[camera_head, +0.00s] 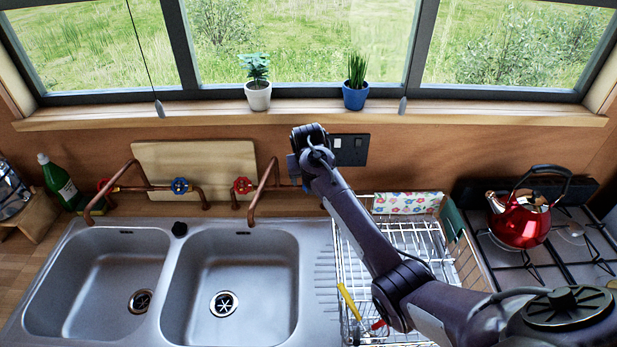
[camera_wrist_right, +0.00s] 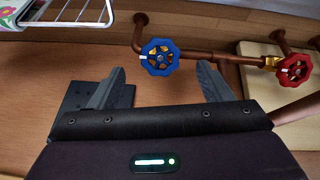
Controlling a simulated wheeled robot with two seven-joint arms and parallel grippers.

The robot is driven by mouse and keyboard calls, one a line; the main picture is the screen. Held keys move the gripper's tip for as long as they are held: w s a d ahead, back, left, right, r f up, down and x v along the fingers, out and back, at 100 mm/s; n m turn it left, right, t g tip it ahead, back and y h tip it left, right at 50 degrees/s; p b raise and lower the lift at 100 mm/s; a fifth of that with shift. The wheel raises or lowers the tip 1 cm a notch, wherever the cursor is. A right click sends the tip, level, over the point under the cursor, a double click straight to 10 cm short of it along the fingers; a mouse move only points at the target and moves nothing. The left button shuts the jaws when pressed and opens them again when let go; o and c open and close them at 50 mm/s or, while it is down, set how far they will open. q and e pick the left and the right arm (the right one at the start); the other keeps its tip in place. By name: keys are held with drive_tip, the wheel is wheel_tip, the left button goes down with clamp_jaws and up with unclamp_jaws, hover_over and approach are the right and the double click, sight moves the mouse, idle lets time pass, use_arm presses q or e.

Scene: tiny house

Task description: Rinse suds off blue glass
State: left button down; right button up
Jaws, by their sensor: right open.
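No blue glass and no suds show in either view. The double sink has a left basin (camera_head: 75,290) and a right basin (camera_head: 260,300), both empty. A copper spout (camera_head: 265,188) reaches over the right basin, another (camera_head: 112,186) over the left. My right gripper (camera_wrist_right: 160,72) is open and empty at the wall behind the sink. In the right wrist view a blue valve wheel (camera_wrist_right: 160,57) sits between its fingertips, with no clear contact; a red valve wheel (camera_wrist_right: 293,70) is to its right. My left gripper is not in view.
A wire dish rack (camera_head: 412,235) stands right of the sink, partly behind my right arm. A red kettle (camera_head: 520,222) sits on the stove. A green bottle (camera_head: 60,182) stands at left. A cutting board (camera_head: 200,160) leans on the wall; two potted plants (camera_head: 258,95) (camera_head: 355,97) line the sill.

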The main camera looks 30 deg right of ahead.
drive_tip(key=x, duration=0.2)
drive_tip(key=shift+w+d+f+p, duration=0.1)
drive_tip(key=shift+f+p, duration=0.2)
drive_tip(key=shift+p, duration=0.05)
drive_tip(key=x, duration=0.2)
drive_tip(key=shift+w+f, duration=0.15)
drive_tip(key=shift+w, duration=0.1)
drive_tip(key=shift+s, duration=0.1)
drive_tip(key=shift+c, duration=0.5)
drive_tip(key=c, duration=0.9)
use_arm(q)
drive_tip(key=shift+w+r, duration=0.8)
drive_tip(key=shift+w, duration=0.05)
